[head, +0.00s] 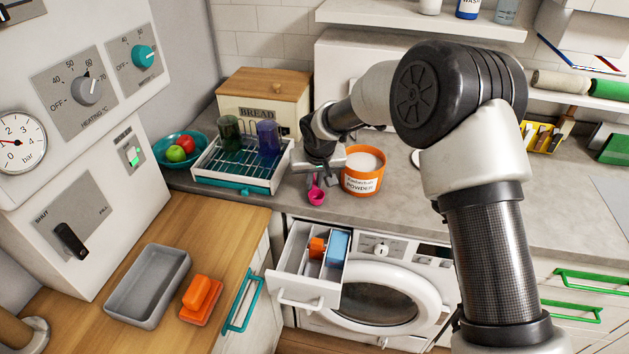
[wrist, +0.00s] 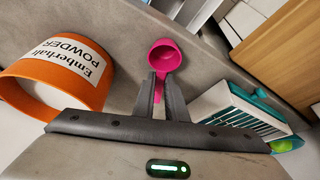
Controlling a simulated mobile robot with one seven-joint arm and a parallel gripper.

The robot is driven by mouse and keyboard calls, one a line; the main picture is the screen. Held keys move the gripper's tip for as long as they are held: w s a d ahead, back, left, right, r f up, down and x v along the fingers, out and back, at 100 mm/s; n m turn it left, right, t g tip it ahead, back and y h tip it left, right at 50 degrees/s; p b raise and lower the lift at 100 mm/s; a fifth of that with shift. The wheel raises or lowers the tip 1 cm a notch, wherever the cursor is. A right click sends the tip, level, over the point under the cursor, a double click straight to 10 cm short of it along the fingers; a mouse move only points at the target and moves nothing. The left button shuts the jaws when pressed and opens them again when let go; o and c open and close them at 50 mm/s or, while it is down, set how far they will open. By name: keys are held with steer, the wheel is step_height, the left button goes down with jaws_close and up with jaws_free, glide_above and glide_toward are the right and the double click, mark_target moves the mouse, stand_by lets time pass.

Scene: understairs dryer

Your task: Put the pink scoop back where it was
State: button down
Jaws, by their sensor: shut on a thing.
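The pink scoop (head: 316,194) is in my gripper (head: 321,178), by the front of the grey worktop, left of the powder tub. In the wrist view my gripper (wrist: 160,88) is shut on the scoop's handle, and the round cup of the scoop (wrist: 165,52) sticks out beyond the fingertips. I cannot tell how far the scoop is above the worktop. The orange powder tub (head: 362,176) stands upright and open with white powder in it. It also shows at the left of the wrist view (wrist: 82,88).
A dish rack (head: 235,178) with two cups stands left of my gripper, by a teal bowl (head: 170,152) of fruit. Below the worktop, the washer's detergent drawer (head: 305,290) is pulled out and holds orange and blue things. A bread bin (head: 262,100) stands behind.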

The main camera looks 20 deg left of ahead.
steer(key=shift+f, duration=0.15)
steer(key=shift+f, duration=0.15)
steer(key=c, duration=1.8)
jaws_free()
steer(key=shift+r, duration=0.2)
